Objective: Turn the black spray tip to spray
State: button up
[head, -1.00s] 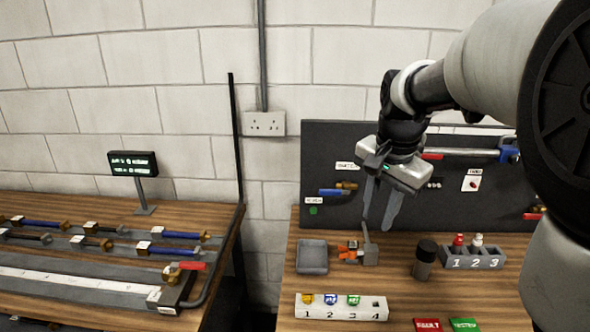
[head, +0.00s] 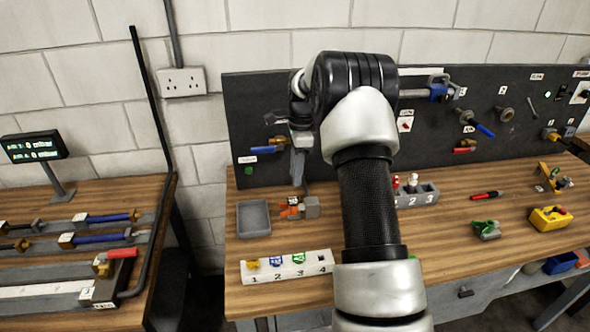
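A small orange fitting (head: 288,211) sits at the side of a grey block (head: 311,207) on the bench, right of a grey tray. A small dark and white part (head: 293,201) shows on top of the orange fitting; I cannot tell whether it is the black spray tip or which way it faces. My gripper (head: 298,183) points down just above and behind the fitting. Its grey fingers overlap in this view, and the arm hides part of the gripper, so its opening is unclear. I see no clear contact with the fitting.
The grey tray (head: 254,218) stands left of the fitting. A white numbered rack (head: 287,272) with yellow, blue and green tips lies in front; my arm covers its right end. A grey bottle holder (head: 417,195) is right of my arm. The dark tool board (head: 245,115) stands behind.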

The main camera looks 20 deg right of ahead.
jog(key=f+b, duration=0.1)
jog(key=f, duration=0.1)
jog(key=f+b, duration=0.2)
jog(key=f, duration=0.1)
jog(key=f+b, duration=0.1)
jog(key=f, duration=0.2)
jog(key=shift+a+f+b, duration=0.2)
jog(key=shift+a+b, duration=0.1)
jog(key=shift+a, duration=0.1)
dwell(0.5)
grip_shut()
